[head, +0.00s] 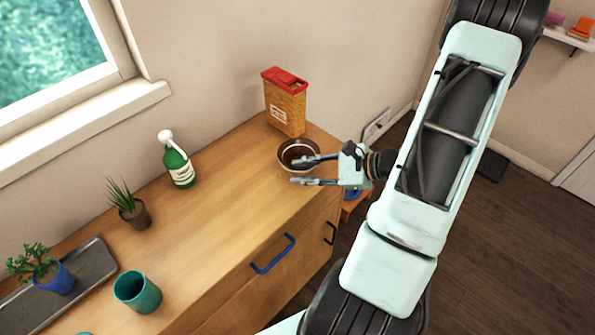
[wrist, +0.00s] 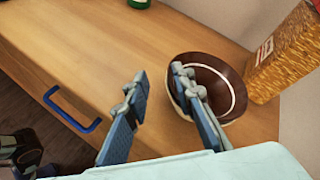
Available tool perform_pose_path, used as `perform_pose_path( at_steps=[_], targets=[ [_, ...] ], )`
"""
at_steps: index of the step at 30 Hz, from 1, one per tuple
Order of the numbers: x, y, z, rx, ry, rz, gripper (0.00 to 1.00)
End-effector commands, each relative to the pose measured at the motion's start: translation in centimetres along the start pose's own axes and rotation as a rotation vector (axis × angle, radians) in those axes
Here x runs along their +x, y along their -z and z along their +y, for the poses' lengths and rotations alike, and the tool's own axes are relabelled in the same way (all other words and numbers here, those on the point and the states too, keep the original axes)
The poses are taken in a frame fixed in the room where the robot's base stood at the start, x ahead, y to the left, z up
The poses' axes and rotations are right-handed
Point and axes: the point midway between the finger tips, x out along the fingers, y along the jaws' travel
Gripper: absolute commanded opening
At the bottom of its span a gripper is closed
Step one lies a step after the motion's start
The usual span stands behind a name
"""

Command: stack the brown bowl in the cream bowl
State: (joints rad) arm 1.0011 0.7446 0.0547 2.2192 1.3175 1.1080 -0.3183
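A brown bowl (head: 301,149) stands at the right end of the wooden counter; it also shows in the wrist view (wrist: 240,86). A pale ring runs around its dark inside. A cream surface, which I take for the cream bowl (head: 287,167), shows along its lower outer side. The two appear together at one spot, but I cannot tell exactly how they are nested. My gripper (head: 294,170) is open, with its fingers well apart. In the wrist view one finger overlaps the bowl's left side and the other is over bare counter. Contact is unclear.
A tan box with a red lid (head: 285,102) stands close behind the bowl. A green bottle (head: 178,167), a small potted plant (head: 133,212), a teal cup (head: 138,292) and a grey tray (head: 88,271) are farther left. The counter's middle is clear. The front has a blue handle (head: 273,255).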

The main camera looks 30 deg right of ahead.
Motion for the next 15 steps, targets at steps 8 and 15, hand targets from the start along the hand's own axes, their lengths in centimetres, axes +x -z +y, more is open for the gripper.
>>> perform_pose_path(
  at_steps=[8, 15],
  targets=[
    [-6.1, 0.2, -0.1, 0.0, 0.005, 0.004, 0.23],
    [-9.5, 0.1, 0.0, -0.001, 0.002, 0.001, 0.23]
  ],
)
